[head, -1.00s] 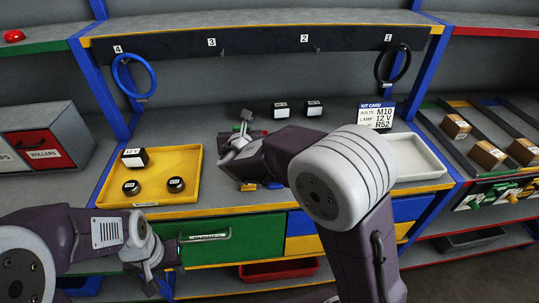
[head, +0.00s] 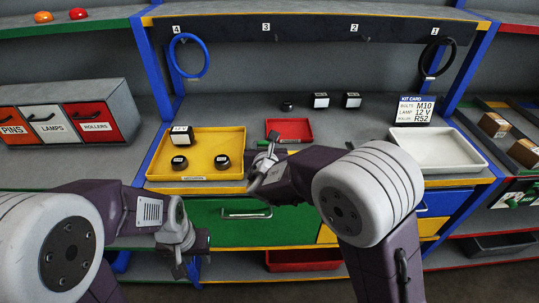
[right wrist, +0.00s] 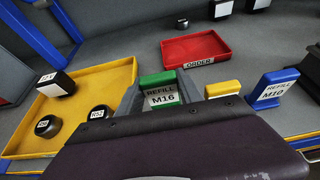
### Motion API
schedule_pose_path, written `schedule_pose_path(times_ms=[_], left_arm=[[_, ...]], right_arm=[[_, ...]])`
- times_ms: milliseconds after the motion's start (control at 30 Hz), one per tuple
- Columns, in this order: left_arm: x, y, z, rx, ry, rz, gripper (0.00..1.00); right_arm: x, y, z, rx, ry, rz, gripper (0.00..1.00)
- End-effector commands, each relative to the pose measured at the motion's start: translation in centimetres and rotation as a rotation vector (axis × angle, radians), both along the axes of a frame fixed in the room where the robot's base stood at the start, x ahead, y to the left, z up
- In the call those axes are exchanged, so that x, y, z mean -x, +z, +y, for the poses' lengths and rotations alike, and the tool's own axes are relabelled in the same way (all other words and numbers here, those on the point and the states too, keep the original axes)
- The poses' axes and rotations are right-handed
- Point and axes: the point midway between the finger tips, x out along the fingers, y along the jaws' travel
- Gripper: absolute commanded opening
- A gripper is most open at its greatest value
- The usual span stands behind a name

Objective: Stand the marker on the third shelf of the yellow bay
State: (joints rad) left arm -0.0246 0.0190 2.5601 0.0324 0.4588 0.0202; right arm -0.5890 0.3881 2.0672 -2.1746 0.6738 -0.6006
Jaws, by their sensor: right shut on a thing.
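My right gripper (right wrist: 158,95) is shut on a green marker (right wrist: 158,78) with a white label reading REFILL M16, shown in the right wrist view. In the head view my right gripper (head: 268,158) is over the counter's front part, right of the yellow tray; its arm hides most of the marker. The yellow-edged bay's counter (head: 370,118) lies under a yellow-edged top shelf (head: 230,17), with another yellow-edged shelf low down (head: 225,279). My left gripper (head: 188,264) hangs low before the green drawer; its jaws are unclear.
The yellow tray (head: 163,142) holds a box and two round pieces. Behind my right gripper is a red tray (head: 300,124). Yellow (right wrist: 222,88) and blue (right wrist: 273,88) refill markers stand beside it. A white tray (head: 450,165) is at right; the green drawer (head: 208,222) is below.

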Motion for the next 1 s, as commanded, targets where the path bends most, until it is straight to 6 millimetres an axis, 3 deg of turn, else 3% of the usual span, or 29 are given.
schedule_pose_path(times_ms=[100,200,633,667,700,1000], left_arm=[[0.0,-0.6,0.0,0.0,0.0,0.0,0.36],[0.0,-0.8,0.0,0.0,0.0,0.0,0.36],[0.0,-1.4,0.0,0.0,0.0,0.0,0.36],[0.0,-1.2,0.0,0.0,0.0,0.0,0.36],[0.0,-1.1,0.0,0.0,0.0,0.0,0.36],[0.0,-1.1,0.0,0.0,0.0,0.0,0.36]], right_arm=[[0.0,-2.4,0.0,0.003,0.0,0.005,0.04],[0.0,-3.5,0.0,0.002,0.001,0.004,0.04],[0.0,-4.1,0.0,0.0,0.001,0.001,0.04],[0.0,-3.9,0.0,0.0,0.001,0.001,0.51],[0.0,-3.9,0.0,0.0,0.001,0.002,0.62],[0.0,-3.8,0.0,0.0,0.0,0.002,0.65]])
